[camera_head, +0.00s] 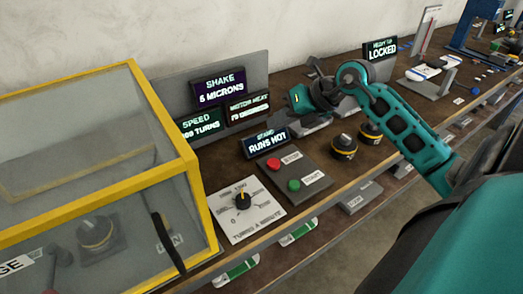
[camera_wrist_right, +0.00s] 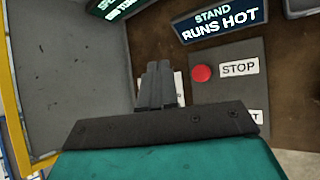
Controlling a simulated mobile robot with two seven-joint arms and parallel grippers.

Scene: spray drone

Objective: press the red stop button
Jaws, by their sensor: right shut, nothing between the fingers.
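The red stop button (camera_head: 273,164) sits on a dark panel (camera_head: 314,190) beside a STOP label, above a green button. The red button (camera_wrist_right: 202,73) also shows in the right wrist view, right of my right gripper's fingers. My right gripper (camera_wrist_right: 160,68) is shut and empty, its fingers together. In the head view its teal body (camera_head: 301,98) is up behind the button panel, apart from the button; the fingertips cannot be made out there. My left gripper is not in view.
A yellow-framed clear box (camera_head: 190,155) stands left of the panel. A dial plate (camera_head: 262,222) lies between them. A sign reading RUNS HOT (camera_head: 265,142) stands just behind the buttons. Black-and-yellow knobs (camera_head: 344,147) stand to the right, under my right arm.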

